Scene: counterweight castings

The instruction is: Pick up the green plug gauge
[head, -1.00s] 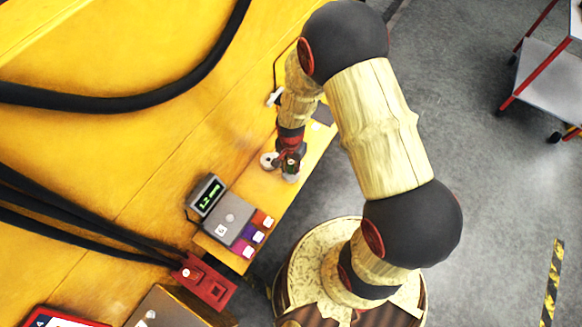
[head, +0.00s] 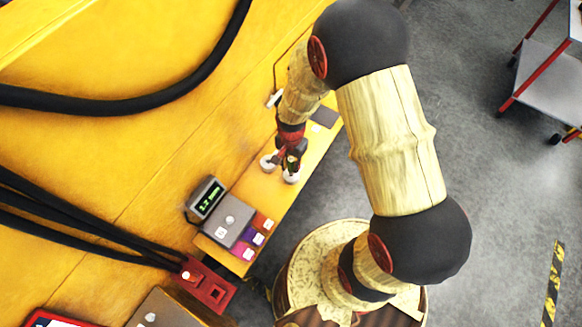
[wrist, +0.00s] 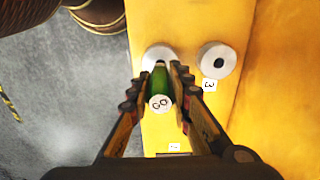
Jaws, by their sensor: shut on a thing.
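The green plug gauge (wrist: 160,83) is between the fingers of my gripper (wrist: 161,90) in the wrist view, its white end marked "GO" facing the camera. My gripper is shut on it. Its dark far end shows over a pale round disc (wrist: 155,55); I cannot tell whether it touches the disc. In the head view my gripper (head: 292,160) is low over the yellow ledge and mostly hides the gauge. The disc (head: 291,177) shows just below it there.
A second disc with a dark centre (wrist: 217,61) lies beside the first, near a "3" label (wrist: 209,85). On the ledge (head: 277,190) are a grey pad (head: 325,117) and a grey box (head: 228,220) by a display (head: 207,198). Black hoses (head: 90,228) lie at left.

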